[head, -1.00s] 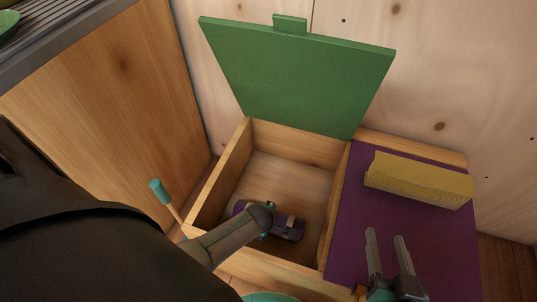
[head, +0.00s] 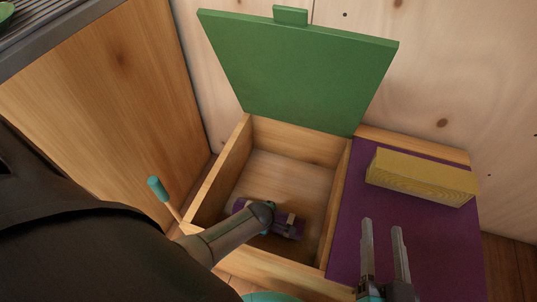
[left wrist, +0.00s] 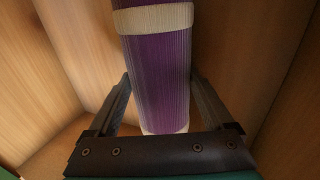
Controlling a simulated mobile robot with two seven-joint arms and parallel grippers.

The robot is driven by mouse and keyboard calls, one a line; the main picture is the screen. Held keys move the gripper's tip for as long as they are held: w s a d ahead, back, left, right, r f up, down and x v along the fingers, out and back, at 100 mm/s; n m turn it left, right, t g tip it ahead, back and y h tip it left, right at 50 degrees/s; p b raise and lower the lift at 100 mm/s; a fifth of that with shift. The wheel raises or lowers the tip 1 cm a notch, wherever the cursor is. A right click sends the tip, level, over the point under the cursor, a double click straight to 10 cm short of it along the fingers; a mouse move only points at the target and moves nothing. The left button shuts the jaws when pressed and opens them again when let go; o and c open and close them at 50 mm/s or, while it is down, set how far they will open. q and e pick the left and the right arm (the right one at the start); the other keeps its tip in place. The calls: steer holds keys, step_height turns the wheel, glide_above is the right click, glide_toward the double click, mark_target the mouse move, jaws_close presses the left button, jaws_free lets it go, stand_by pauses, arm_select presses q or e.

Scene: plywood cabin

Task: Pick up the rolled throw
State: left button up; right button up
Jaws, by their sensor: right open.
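The rolled throw is a purple roll with pale bands, lying in the open wooden box; its ends (head: 285,227) show in the head view on either side of my left wrist. My left gripper reaches down over its middle, its fingers hidden there by the wrist. In the left wrist view the throw (left wrist: 157,75) lies lengthwise between the two fingers of my left gripper (left wrist: 160,85), one along each side. I cannot tell whether they press on it. My right gripper (head: 383,235) is open and empty above the purple mat.
The box (head: 225,165) has wooden walls close around the throw, and its green lid (head: 300,75) stands raised at the back. A yellow block (head: 420,178) lies on the purple mat (head: 350,200) at right. A teal-tipped stick (head: 158,188) stands at the box's left front.

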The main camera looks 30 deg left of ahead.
arm_select(q)
steer(key=c, duration=1.1)
steer(key=shift+c, duration=0.2)
steer(key=shift+r, duration=0.15)
arm_select(e)
steer(key=shift+w+d+f, duration=0.1)
arm_select(q)
steer(key=shift+r+p, duration=0.6)
steer(key=shift+r, duration=0.05)
steer(key=shift+r+p, duration=0.55)
steer(key=shift+r, duration=0.15)
step_height(320, 180, up, 6)
steer(key=p, duration=0.4)
steer(key=shift+p, duration=0.3)
arm_select(e)
steer(key=s+d+f+g+h, duration=0.2)
steer(key=s+d+g+h, duration=0.3)
steer(key=d+g, duration=0.55)
arm_select(q)
step_height(320, 180, up, 11)
steer(key=p, duration=0.7)
arm_select(e)
steer(key=s+f+g, duration=0.1)
steer(key=s+f, duration=0.1)
steer(key=f, duration=0.6)
steer(key=s+d+f+g+h, duration=0.1)
steer(key=s+f, duration=0.2)
steer(key=f, duration=0.5)
steer(key=shift+d+f, duration=0.2)
steer(key=shift+d, duration=0.1)
